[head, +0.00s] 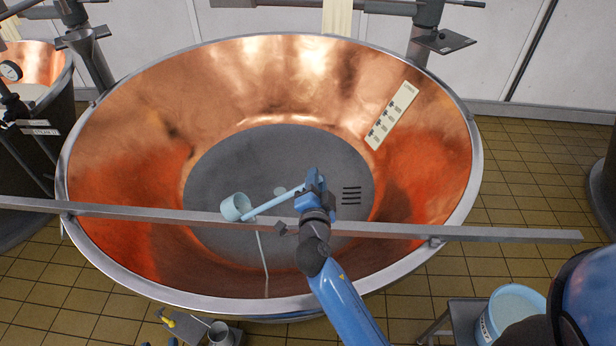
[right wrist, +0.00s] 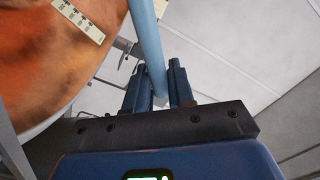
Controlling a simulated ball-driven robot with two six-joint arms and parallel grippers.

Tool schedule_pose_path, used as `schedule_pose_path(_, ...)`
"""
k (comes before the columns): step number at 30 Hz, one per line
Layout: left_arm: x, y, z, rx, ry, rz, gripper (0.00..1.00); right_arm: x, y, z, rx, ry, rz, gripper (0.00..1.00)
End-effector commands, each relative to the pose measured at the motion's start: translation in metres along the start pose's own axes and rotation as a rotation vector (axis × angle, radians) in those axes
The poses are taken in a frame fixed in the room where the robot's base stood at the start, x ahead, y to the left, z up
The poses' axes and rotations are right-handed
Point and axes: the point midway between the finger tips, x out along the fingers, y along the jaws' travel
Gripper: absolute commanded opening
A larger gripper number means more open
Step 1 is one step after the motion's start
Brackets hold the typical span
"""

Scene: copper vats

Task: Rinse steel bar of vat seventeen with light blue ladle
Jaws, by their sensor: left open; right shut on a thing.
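The steel bar (head: 130,211) lies across the rim of the large copper vat (head: 300,75). My right gripper (head: 313,184) is shut on the light blue handle of the ladle (head: 236,207), above the vat. The handle (right wrist: 149,45) also shows between its fingers (right wrist: 160,88) in the right wrist view. The ladle's cup is left of the gripper, at the bar in the picture; its height above the bar is unclear. A thin pale streak (head: 262,253) runs below the bar; I cannot tell if it is water. Only the tips of my left gripper (head: 160,343) show at the bottom edge.
A light blue bucket (head: 515,305) stands on a stand at the lower right. A metal cup (head: 220,335) and a yellow-ended item (head: 167,320) are near the bottom edge. A measuring strip (head: 391,116) is on the vat's inner wall. Another vat (head: 35,60) stands at left.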

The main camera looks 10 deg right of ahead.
Motion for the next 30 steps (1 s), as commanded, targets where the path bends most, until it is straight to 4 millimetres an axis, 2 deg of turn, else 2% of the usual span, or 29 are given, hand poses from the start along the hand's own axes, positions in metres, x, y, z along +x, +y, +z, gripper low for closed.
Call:
schedule_pose_path(9,0.000,0.000,0.014,0.000,0.000,0.000,0.43,0.000,0.037,-0.001,0.125,-0.001,0.002,0.00)
schedule_pose_path(12,0.001,0.000,0.030,0.000,0.000,0.000,0.43,0.001,0.047,0.004,0.157,-0.001,0.000,0.00)
schedule_pose_path(30,0.002,0.000,0.095,0.000,0.000,0.000,0.43,0.001,0.093,0.014,0.346,-0.004,-0.001,0.00)
